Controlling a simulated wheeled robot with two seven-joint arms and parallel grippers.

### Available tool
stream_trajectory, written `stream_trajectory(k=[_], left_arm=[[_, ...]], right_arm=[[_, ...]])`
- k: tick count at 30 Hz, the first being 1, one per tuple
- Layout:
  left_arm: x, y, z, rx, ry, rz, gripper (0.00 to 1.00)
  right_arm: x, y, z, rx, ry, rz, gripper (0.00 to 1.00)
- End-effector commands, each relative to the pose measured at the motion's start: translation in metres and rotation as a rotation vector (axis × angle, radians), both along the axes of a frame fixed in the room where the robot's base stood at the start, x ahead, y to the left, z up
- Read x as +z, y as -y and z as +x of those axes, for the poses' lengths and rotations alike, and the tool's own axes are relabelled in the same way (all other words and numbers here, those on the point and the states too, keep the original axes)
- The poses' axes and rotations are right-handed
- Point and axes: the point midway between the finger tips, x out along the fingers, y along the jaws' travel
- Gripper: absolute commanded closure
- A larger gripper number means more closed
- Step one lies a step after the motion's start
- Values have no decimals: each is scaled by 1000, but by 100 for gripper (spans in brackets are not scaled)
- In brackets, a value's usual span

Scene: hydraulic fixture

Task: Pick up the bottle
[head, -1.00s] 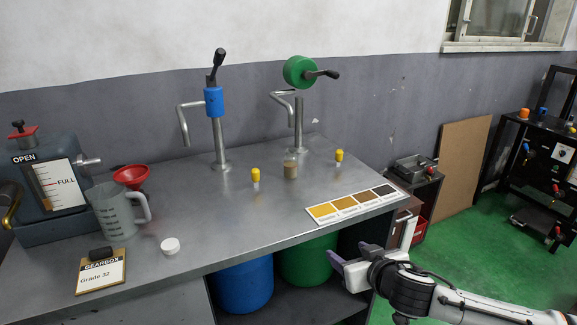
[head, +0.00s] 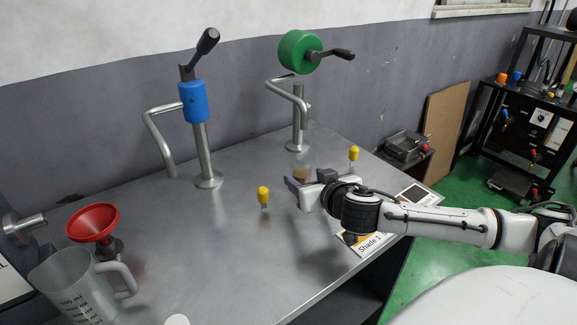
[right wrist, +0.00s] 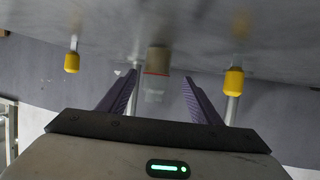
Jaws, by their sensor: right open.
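The bottle (head: 303,172) is a small clear container with brown liquid in its lower part. In the right wrist view the bottle (right wrist: 157,62) appears upside down, ahead of and between the two open purple fingers (right wrist: 159,78). I see no contact with it. My left gripper is not in view.
The blue tap (head: 194,102) and green tap (head: 299,52) rise behind. A red funnel (head: 93,221) and a measuring jug (head: 75,285) are at left. A colour card (head: 362,242) lies under my right arm.

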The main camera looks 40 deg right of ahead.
Motion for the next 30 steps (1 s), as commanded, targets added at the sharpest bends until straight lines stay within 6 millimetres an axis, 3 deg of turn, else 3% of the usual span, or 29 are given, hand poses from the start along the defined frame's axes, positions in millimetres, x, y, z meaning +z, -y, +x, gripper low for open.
stream_trajectory(k=[8,14,24,30], left_arm=[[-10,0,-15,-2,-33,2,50],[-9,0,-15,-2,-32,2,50],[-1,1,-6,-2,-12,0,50],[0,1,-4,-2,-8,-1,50]], right_arm=[[-12,13,31,-1,3,2,42],[-17,17,39,0,1,0,42],[-35,35,74,-1,2,1,42],[-39,37,78,2,0,0,42]])
